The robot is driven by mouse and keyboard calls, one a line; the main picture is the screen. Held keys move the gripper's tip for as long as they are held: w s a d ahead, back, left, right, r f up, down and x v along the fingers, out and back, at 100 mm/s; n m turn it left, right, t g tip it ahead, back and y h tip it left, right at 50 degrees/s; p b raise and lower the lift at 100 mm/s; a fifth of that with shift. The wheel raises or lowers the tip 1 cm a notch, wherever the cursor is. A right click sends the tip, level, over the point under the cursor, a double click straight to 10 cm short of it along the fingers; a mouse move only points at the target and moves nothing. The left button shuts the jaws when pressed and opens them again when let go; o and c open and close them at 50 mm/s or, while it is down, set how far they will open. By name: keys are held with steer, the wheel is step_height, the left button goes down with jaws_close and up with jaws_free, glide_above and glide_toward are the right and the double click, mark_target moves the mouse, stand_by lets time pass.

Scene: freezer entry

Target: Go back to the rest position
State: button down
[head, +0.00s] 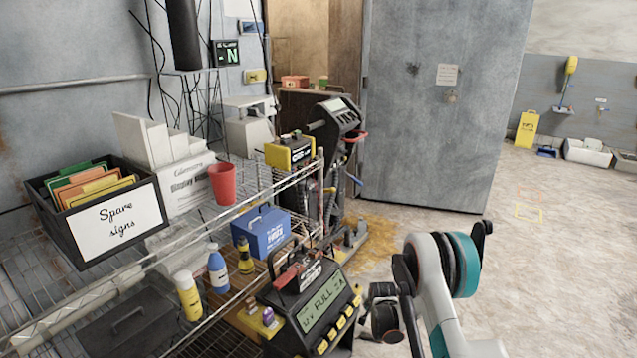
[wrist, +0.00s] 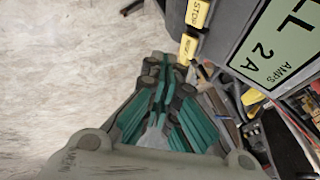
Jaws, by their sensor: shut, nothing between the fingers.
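My gripper (wrist: 163,80) is shut and empty in the wrist view, its green fingers together. It hangs over pale floor, beside the dark charger with a lit display (wrist: 272,45). In the head view my arm (head: 440,290) is folded at the lower right, to the right of the same charger (head: 315,305). The fingers are hard to make out there. The charger stands at the front end of the wire shelf (head: 180,240), and its yellow buttons face my arm. A small gap between gripper and charger cannot be judged exactly.
The shelf also holds a spare signs box (head: 108,218), a red cup (head: 222,184), a blue toolbox (head: 262,232) and bottles (head: 218,268). A dark wheeled machine (head: 338,125) stands behind it. A grey door (head: 438,100) is at the back. Floor (head: 540,280) to the right is clear.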

steer(key=s+r+n, duration=0.2)
steer(key=s+r, duration=0.2)
steer(key=r, duration=1.1)
steer(key=s+r+n, duration=0.2)
steer(key=s+r, duration=0.1)
steer(key=r, duration=1.2)
steer(key=s+a+r+n, duration=0.1)
steer(key=s+r+n, duration=0.1)
steer(key=s+r, duration=1.1)
steer(key=s+r+n, duration=0.2)
steer(key=s+n, duration=0.2)
steer(key=s, duration=2.3)
steer(key=shift+a+n, duration=0.25)
steer(key=shift+n, duration=0.05)
steer(key=shift+r, duration=0.1)
